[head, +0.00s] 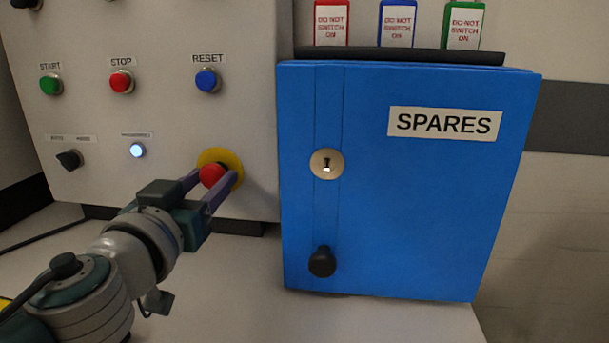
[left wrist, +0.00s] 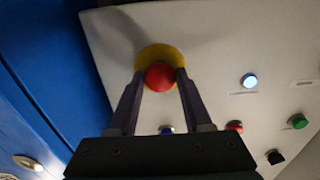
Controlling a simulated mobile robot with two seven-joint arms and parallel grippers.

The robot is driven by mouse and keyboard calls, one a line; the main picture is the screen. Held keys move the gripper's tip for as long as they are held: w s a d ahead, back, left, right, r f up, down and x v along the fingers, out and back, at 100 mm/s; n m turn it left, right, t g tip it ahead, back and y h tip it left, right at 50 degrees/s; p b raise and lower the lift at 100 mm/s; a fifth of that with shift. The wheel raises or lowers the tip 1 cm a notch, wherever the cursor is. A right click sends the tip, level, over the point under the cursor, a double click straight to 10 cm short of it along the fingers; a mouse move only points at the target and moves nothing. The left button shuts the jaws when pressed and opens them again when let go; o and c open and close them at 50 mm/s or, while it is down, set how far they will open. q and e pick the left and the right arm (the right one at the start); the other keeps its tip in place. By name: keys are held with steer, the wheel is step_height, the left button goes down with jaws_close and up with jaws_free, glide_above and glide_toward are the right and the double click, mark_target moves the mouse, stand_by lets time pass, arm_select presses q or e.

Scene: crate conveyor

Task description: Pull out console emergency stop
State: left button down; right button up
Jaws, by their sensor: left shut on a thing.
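The emergency stop is a red mushroom button (head: 212,175) on a yellow round plate (head: 235,160) at the lower right of the grey console (head: 120,190). My left gripper (head: 208,182) has its two purple fingers on either side of the red button, shut on it. In the left wrist view the red button (left wrist: 160,76) sits between the fingertips, with the yellow plate (left wrist: 158,55) behind it. I cannot tell from these views whether the button is in or out. My right gripper is not in view.
The console also bears a green start button (head: 51,84), a red stop button (head: 121,81), a blue reset button (head: 207,80), a black selector (head: 69,159) and a lit white lamp (head: 137,151). A blue spares cabinet (head: 420,200) stands close on the right, its black knob (head: 322,262) sticking out.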

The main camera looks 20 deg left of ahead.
arm_select(q)
steer(key=shift+s+d, duration=0.1)
steer(key=shift+s, duration=0.45)
steer(key=shift+c, duration=1.8)
jaws_free()
steer(key=b+v, duration=0.2)
steer(key=v, duration=0.8)
